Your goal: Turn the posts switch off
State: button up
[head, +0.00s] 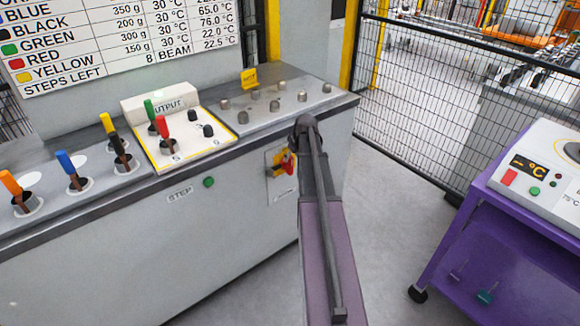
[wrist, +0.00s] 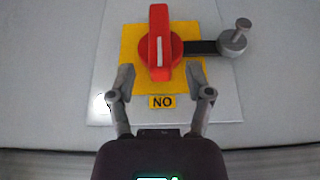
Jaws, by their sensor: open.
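The posts switch is a red rotary handle (wrist: 159,45) on a yellow plate (wrist: 131,45), seen in the wrist view. The handle stands upright with a white line on it. A yellow tag on the plate reads "NO" as pictured. A grey knob (wrist: 233,40) on a dark bar sits to its right. My gripper (wrist: 160,82) is open, its two fingers apart near the handle's lower end, with nothing between them that I can tell is touched. In the head view the red handle (head: 288,165) shows on the cabinet front, partly beside my arm, which hides the gripper.
The grey cabinet (head: 100,265) carries coloured levers and an output panel (head: 190,145) on top. A green button (head: 208,182) is left of the switch. A black mesh fence (head: 440,90) stands behind right. A purple cart (head: 480,240) stands right; floor between is clear.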

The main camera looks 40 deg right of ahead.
aim_at(281, 168)
jog(key=shift+b+x, duration=1.35)
jog(key=shift+x, duration=0.45)
grip_shut()
